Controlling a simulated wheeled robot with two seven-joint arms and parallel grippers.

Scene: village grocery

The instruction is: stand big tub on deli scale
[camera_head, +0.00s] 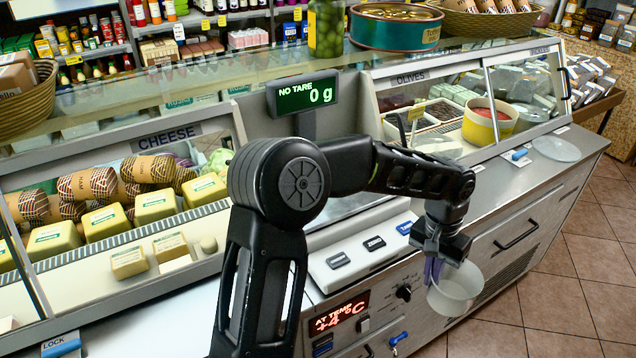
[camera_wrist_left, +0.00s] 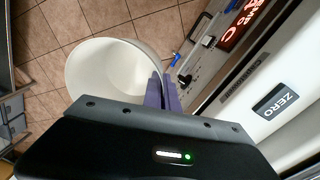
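The big tub (camera_head: 456,288) is white, round and empty, and hangs in front of the counter's front face in the head view. It also shows in the wrist view (camera_wrist_left: 105,75), with its open mouth toward the camera. My left gripper (camera_head: 436,268) has its purple fingers (camera_wrist_left: 162,92) closed together at the tub's wall. The deli scale shows its display (camera_head: 303,95) reading "NO TARE 0 g" and its key panel (camera_head: 360,256) with TARE and ZERO keys. My left arm hides much of the scale's top. My right gripper is not in view.
A glass cheese case (camera_head: 120,150) stands left of the scale and an olives case (camera_head: 465,95) right of it. A clear lid (camera_head: 556,148) lies on the right counter. A knob (camera_head: 403,292) and handle stick out from the counter front. The tiled floor at right is clear.

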